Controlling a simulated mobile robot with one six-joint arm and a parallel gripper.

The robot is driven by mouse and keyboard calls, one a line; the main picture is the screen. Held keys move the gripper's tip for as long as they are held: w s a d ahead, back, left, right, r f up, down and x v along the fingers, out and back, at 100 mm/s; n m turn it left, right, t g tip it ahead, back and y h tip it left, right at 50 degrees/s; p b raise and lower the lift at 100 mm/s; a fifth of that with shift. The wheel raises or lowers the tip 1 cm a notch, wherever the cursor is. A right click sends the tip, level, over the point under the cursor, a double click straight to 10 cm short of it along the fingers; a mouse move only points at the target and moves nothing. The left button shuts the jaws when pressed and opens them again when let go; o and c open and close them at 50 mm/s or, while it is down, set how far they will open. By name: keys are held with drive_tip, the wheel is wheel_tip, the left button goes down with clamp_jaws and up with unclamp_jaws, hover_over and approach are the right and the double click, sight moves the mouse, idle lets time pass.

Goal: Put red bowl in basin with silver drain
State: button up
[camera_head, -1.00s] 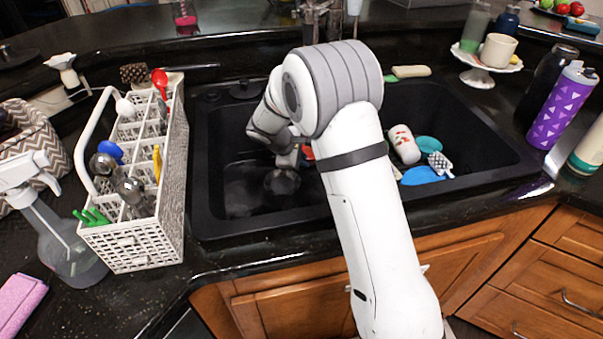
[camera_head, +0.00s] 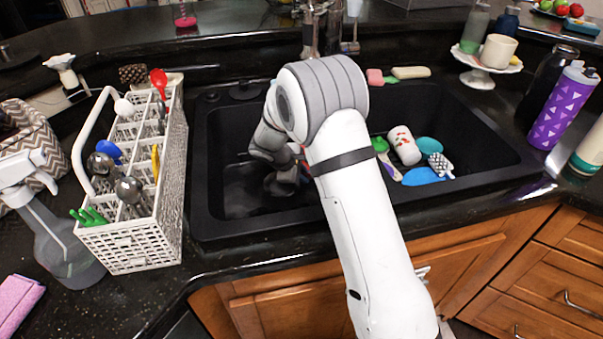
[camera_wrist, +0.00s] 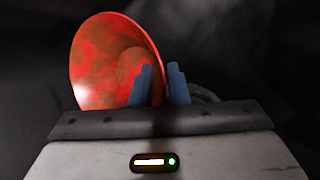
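The red bowl (camera_wrist: 100,65) fills the upper left of the wrist view, tilted, with its inside showing. My gripper (camera_wrist: 162,85) has one blue finger inside the bowl and one outside, with the bowl's wall pinched between them. In the head view my gripper (camera_head: 283,183) is low over the left basin (camera_head: 235,190). Only a sliver of red shows beside my arm there; the rest of the bowl is hidden. No silver drain can be made out; my arm covers part of the sink.
The right basin (camera_head: 470,130) holds a patterned white cup (camera_head: 404,146), blue and teal pieces, and a green-headed utensil (camera_head: 380,145). A white cutlery basket (camera_head: 140,240) stands left of the sink. A faucet (camera_head: 312,30) rises behind it. A purple bottle (camera_head: 565,105) stands at right.

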drive_tip(key=shift+o, duration=0.8)
drive_tip(key=shift+r, duration=0.25)
drive_tip(key=p+v, duration=0.1)
drive_tip(key=v, duration=1.1)
